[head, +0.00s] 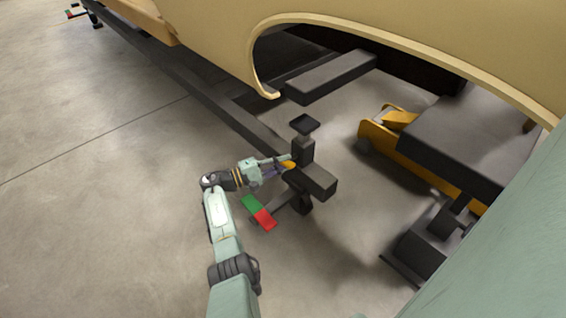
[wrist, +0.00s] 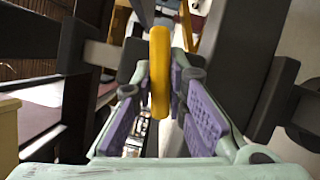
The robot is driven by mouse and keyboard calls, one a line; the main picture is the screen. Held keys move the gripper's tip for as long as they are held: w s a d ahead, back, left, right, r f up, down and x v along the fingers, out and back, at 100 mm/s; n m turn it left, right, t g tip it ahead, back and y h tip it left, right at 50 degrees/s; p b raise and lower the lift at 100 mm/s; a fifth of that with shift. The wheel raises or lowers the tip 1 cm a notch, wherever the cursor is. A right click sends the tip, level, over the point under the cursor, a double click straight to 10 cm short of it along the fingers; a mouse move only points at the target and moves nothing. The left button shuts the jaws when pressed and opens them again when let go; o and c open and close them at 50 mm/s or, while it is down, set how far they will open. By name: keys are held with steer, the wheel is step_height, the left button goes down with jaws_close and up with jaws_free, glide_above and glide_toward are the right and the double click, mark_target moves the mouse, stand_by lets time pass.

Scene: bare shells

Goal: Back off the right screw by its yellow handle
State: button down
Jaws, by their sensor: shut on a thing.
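The yellow handle (head: 289,165) shows as a small yellow piece at the side of a dark stand (head: 318,181). In the wrist view the handle (wrist: 159,75) is an upright yellow bar between the purple finger pads. My gripper (head: 280,164) reaches it from the left and is shut on it. In the wrist view my gripper (wrist: 165,88) has one finger on each side of the bar. The screw itself is hidden or too small to tell from the dark stand parts. A dark post with a flat square pad (head: 304,123) rises from the stand.
A green and red plate (head: 258,213) lies low beside the stand. A long dark rail (head: 190,82) runs to the back left. A tan car shell (head: 400,22) hangs overhead. A yellow jack (head: 393,139) stands to the right. The floor at left is clear.

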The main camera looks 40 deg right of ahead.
steer(key=n+h, duration=0.1)
steer(key=n, duration=0.3)
steer(key=n+t+p, duration=0.1)
steer(key=n, duration=0.1)
steer(key=n+h+p, duration=0.1)
steer(key=n, duration=0.1)
steer(key=shift+s+n+t+h, duration=0.15)
steer(key=shift+n+t+h, duration=0.15)
steer(key=shift+t, duration=0.1)
steer(key=n+t+p, duration=0.1)
steer(key=n, duration=0.2)
steer(key=n+t+h+p, duration=0.1)
steer(key=n+t+p, duration=0.1)
steer(key=n, duration=0.1)
steer(key=shift+s+d, duration=0.1)
steer(key=shift+s+f+n+t+p, duration=0.1)
steer(key=shift+n+t+p, duration=0.6)
steer(key=shift+n, duration=0.7)
steer(key=shift+f+n+t+p, duration=0.1)
steer(key=shift+n+t+p, duration=0.55)
steer(key=shift+n, duration=0.75)
steer(key=shift+t, duration=0.25)
steer(key=c, duration=1.6)
jaws_free()
steer(key=shift+f, duration=0.1)
